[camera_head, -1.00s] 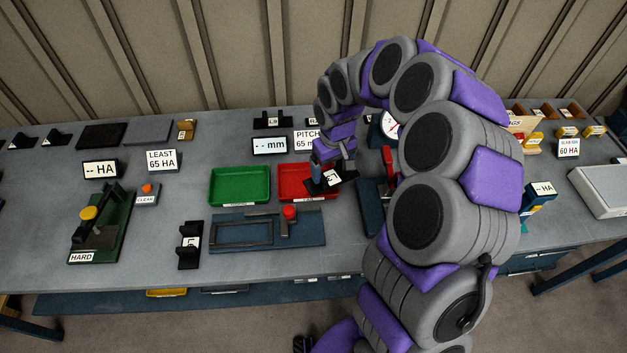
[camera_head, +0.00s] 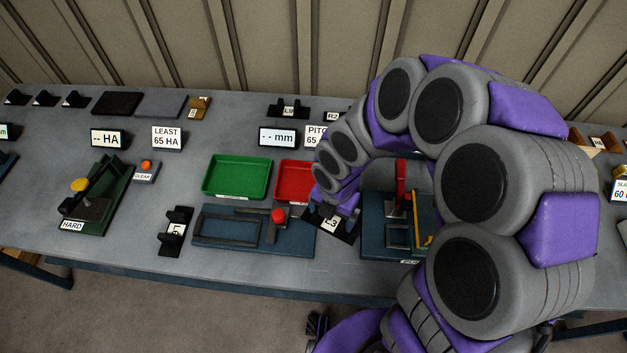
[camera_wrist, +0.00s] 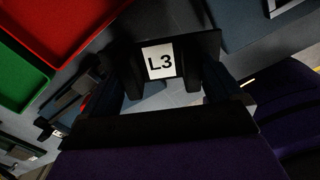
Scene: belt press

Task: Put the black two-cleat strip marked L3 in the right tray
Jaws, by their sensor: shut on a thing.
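The black strip marked L3 (camera_head: 333,222) is in my gripper (camera_head: 335,208), in front of the red tray. In the wrist view the strip (camera_wrist: 188,60) shows its white L3 label between two black cleats, and my gripper (camera_wrist: 165,95) is shut on it. The red tray (camera_head: 293,182) stands right of the green tray (camera_head: 236,177); my arm hides its right part. In the wrist view the red tray (camera_wrist: 75,25) is at the upper left, apart from the strip. Whether the strip touches anything below is unclear.
A blue fixture with a red knob (camera_head: 278,214) lies in front of the trays. Another blue fixture with a red lever (camera_head: 400,185) is close on the right. Another black cleated strip (camera_head: 175,231) lies at the front left. A "-- mm" display (camera_head: 277,138) stands behind the trays.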

